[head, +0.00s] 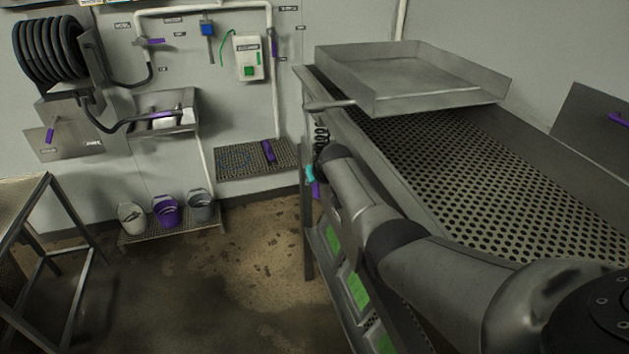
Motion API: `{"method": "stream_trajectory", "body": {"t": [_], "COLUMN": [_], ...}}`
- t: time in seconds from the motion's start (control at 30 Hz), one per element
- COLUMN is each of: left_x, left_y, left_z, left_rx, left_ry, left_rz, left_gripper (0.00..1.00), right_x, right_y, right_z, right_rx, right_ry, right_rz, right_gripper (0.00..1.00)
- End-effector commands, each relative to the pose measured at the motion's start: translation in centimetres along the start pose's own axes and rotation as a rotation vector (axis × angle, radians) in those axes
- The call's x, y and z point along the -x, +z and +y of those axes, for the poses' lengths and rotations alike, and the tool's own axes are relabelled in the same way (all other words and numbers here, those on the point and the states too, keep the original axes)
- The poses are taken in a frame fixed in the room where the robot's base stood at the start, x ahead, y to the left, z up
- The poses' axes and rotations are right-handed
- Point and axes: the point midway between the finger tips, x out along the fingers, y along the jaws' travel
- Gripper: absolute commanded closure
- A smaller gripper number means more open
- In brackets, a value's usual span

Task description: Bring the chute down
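A shallow grey metal trough with raised walls (410,78), which looks like the chute, sits level over the far end of a perforated metal table. A short rod-like handle (330,105) sticks out to its left. My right arm reaches in from the lower right along the table's left side. Its dark end (327,152) is just below the handle and apart from it. Small teal and purple pieces show beside the arm's end; I cannot tell if they belong to the gripper. The fingers are not clearly visible. My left gripper is out of view.
The perforated table (480,165) fills the right side. A coiled cord (321,137) hangs at its corner. Buckets (166,211) stand on a low rack by the back wall. A steel frame (70,240) stands at left. The floor between is wet and free.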

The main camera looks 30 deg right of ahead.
Motion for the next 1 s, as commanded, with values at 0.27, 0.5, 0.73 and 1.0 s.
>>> {"method": "stream_trajectory", "body": {"t": [0.27, 0.5, 0.73, 1.0], "left_x": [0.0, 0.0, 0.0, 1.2], "left_y": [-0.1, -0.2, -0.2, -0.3], "left_z": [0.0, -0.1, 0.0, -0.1], "left_rx": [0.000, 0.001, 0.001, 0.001], "left_ry": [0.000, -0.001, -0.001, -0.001], "left_rz": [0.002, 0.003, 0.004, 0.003], "left_gripper": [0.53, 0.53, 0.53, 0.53], "right_x": [0.0, 0.0, 0.0, 0.7], "right_y": [0.3, 0.2, 0.1, -0.1], "right_z": [0.1, 0.0, 0.0, 0.0], "right_rx": [0.000, 0.000, 0.000, 0.000], "right_ry": [0.001, 0.000, 0.000, 0.000], "right_rz": [-0.010, -0.006, -0.003, -0.003], "right_gripper": [1.00, 0.54, 0.50, 0.50]}}
